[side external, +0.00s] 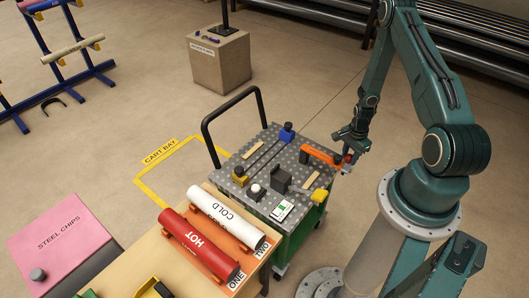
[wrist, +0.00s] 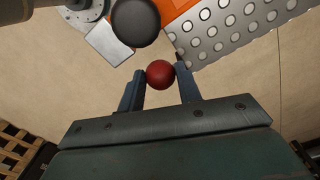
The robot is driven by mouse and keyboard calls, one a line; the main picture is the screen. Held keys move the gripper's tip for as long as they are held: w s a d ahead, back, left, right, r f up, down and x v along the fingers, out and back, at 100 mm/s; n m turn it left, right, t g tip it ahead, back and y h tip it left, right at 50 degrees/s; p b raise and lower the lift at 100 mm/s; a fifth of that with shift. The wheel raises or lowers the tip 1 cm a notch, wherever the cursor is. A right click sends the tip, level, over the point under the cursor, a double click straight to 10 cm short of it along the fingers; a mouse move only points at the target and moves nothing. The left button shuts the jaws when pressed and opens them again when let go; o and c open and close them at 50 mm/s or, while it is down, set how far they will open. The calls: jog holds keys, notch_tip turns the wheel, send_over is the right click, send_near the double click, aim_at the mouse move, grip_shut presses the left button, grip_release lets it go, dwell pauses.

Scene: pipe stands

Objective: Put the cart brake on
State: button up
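The cart (side external: 262,165) has a grey studded top, a green body and a black push handle. An orange lever (side external: 322,155) lies along its right back edge, with a red ball knob (side external: 348,159) at its outer end past the edge. The knob (wrist: 160,74) also shows in the wrist view. My gripper (side external: 349,146) is at the knob, beside the cart. In the wrist view my two fingers (wrist: 161,80) stand apart, one each side of the knob, with little or no gap. I cannot tell whether they press on it.
A table with red HOT (side external: 199,244) and white COLD (side external: 226,211) cylinders stands at the front.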

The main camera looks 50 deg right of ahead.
jog(key=shift+s+d+r, duration=0.1)
jog(key=shift+d, duration=0.1)
jog(key=shift+d+r, duration=0.3)
jog(key=shift+d, duration=0.5)
jog(key=shift+d+r, duration=0.25)
jog(key=shift+d, duration=0.5)
jog(key=shift+d+r, duration=0.3)
jog(key=shift+d, duration=0.5)
jog(key=shift+w+d, duration=0.15)
jog(key=shift+w, duration=0.05)
jog(key=shift+s+d+r, duration=0.1)
jog(key=shift+d, duration=2.4)
jog(key=shift+d, duration=0.1)
jog(key=shift+d+f, duration=0.25)
jog(key=shift+d, duration=0.45)
jog(key=shift+d+f, duration=0.25)
jog(key=shift+d, duration=0.4)
jog(key=shift+d+f, duration=0.25)
jog(key=shift+d, duration=0.45)
jog(key=o, duration=0.6)
